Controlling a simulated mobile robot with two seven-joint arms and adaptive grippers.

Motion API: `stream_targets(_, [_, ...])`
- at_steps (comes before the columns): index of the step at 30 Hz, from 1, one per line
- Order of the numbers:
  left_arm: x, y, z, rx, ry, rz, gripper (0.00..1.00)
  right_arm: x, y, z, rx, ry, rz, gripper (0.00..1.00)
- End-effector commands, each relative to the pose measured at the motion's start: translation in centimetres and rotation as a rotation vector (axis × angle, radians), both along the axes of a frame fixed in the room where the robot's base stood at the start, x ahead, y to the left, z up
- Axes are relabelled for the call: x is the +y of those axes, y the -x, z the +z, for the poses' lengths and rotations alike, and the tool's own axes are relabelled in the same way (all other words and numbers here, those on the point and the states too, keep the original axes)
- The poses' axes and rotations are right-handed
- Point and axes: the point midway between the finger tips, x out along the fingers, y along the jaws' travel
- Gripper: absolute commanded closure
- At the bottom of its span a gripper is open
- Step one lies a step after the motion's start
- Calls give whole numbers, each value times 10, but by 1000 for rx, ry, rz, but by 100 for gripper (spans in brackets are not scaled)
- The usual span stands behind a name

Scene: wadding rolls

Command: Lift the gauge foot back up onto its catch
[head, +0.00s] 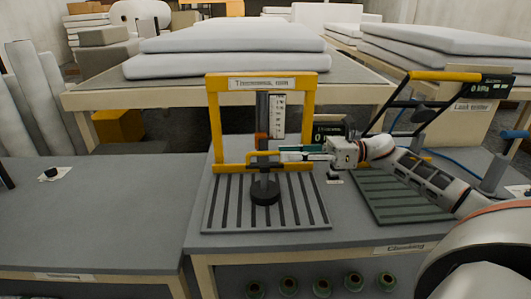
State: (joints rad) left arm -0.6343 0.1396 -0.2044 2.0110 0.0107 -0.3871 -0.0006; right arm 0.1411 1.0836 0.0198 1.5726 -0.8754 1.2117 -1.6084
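The thickness gauge has a yellow frame (213,125) standing over a slatted grey base plate (225,205) on the table. Its dark round foot (265,191) hangs on a dark column in the middle of the frame, low down, at or just above the plate; I cannot tell which. A yellow handle bar (250,154) and an orange part (261,141) sit on the column above the foot. I cannot make out the catch. My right gripper (286,152) reaches in from the right, its fingertips beside the handle. Whether they grip it is unclear. My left gripper is not in view.
A small readout box (329,131) stands just behind my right gripper. To the right is a second slatted plate (395,194) under a raised yellow-and-black bar frame (440,76). The left table (90,225) is mostly clear. White wadding slabs (225,62) lie behind.

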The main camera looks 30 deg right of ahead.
Motion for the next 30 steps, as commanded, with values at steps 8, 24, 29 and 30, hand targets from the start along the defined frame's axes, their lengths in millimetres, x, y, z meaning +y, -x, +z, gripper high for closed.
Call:
stream_targets(8, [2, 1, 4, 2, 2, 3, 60, 36, -22, 3, -3, -3, 1, 74])
stream_targets(24, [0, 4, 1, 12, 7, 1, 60, 49, -30, 0, 2, -2, 0, 93])
stream_targets(29, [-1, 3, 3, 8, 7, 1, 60, 48, -29, 0, 2, -2, 0, 100])
stream_targets(30, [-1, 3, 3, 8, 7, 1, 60, 48, -29, 0, 2, -2, 0, 100])
